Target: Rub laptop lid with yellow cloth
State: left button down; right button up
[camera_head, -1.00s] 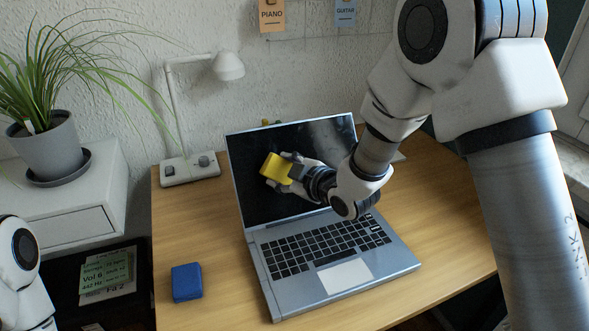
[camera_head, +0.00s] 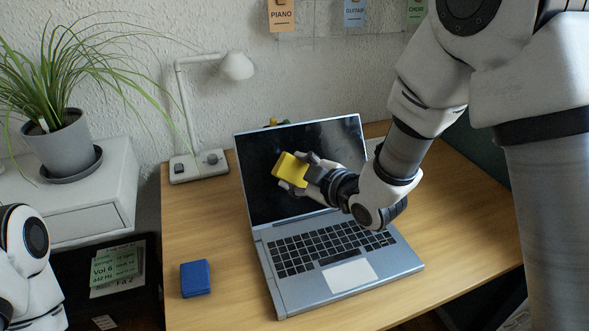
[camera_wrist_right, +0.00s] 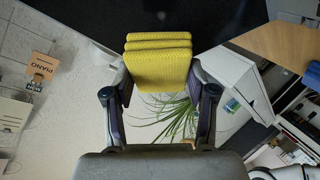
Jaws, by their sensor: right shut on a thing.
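The laptop (camera_head: 345,272) stands open on the desk, its dark screen (camera_head: 262,190) facing me and its keyboard toward the front. My right gripper (camera_head: 303,172) is shut on a folded yellow cloth (camera_head: 289,170) in front of the screen. In the right wrist view the cloth (camera_wrist_right: 158,62) sits between the two fingers (camera_wrist_right: 158,90), with the dark screen close beyond its far edge. I cannot tell whether the cloth touches the screen. The back of the lid is hidden from the head view. My left gripper is out of view; only part of my left arm shows at lower left.
A blue folded cloth or block (camera_head: 195,278) lies on the desk (camera_head: 220,225) left of the laptop. A white lamp (camera_head: 237,67) stands behind it. A potted plant (camera_head: 66,146) sits on a white cabinet (camera_head: 100,190) at left. The desk's front left is mostly clear.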

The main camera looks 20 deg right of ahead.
jog(key=shift+s+r+p, duration=0.2)
jog(key=shift+s+r, duration=0.25)
jog(key=shift+s, duration=0.2)
jog(key=shift+s+r+p, duration=0.2)
jog(key=shift+s+r, duration=0.2)
jog(key=shift+s, duration=0.2)
jog(key=shift+f, duration=0.1)
